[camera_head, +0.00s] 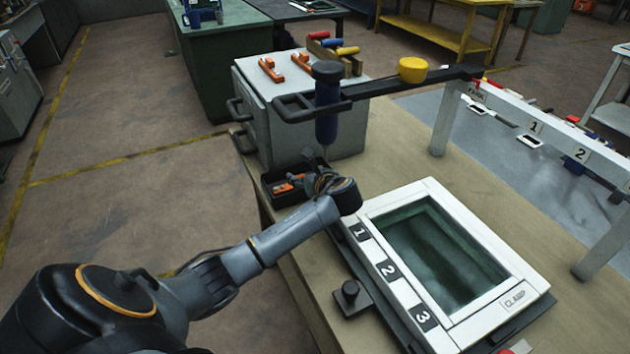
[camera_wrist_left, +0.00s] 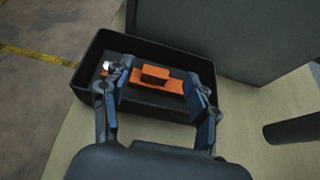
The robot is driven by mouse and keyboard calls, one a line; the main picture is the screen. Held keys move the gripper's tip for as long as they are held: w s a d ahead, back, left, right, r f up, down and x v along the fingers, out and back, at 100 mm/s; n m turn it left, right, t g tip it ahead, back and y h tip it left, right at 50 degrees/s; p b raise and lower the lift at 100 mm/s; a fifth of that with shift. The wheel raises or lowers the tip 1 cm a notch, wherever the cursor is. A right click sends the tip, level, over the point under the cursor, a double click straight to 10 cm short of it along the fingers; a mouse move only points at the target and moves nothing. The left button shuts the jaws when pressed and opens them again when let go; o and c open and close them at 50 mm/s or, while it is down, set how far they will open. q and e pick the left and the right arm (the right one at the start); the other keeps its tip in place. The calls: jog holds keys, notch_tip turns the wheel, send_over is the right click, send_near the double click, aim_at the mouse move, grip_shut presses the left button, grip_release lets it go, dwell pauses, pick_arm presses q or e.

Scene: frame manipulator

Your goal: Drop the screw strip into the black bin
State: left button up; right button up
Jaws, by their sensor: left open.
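The black bin (camera_head: 290,192) sits on the workbench corner, in front of the grey cabinet. An orange screw strip (camera_head: 284,187) lies in it. In the left wrist view the strip (camera_wrist_left: 152,80) rests inside the bin (camera_wrist_left: 88,62), with a small whitish piece at its left end. My left gripper (camera_head: 318,180) is over the bin with its fingers apart. In the wrist view the fingers stand on either side of the strip, with visible gaps. The head view partly hides the bin behind the gripper. My right gripper is not in view.
Two more orange strips (camera_head: 270,69) lie on the grey cabinet (camera_head: 262,115). A blue screwdriver (camera_head: 327,105) hangs upright from a black holder near the gripper. A white frame (camera_head: 455,200) with numbers lies to the right. A black knob (camera_head: 350,290) stands at its left edge.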

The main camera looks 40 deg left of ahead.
pick_arm(q)
jog(key=v, duration=0.9)
jog(key=shift+d, duration=0.15)
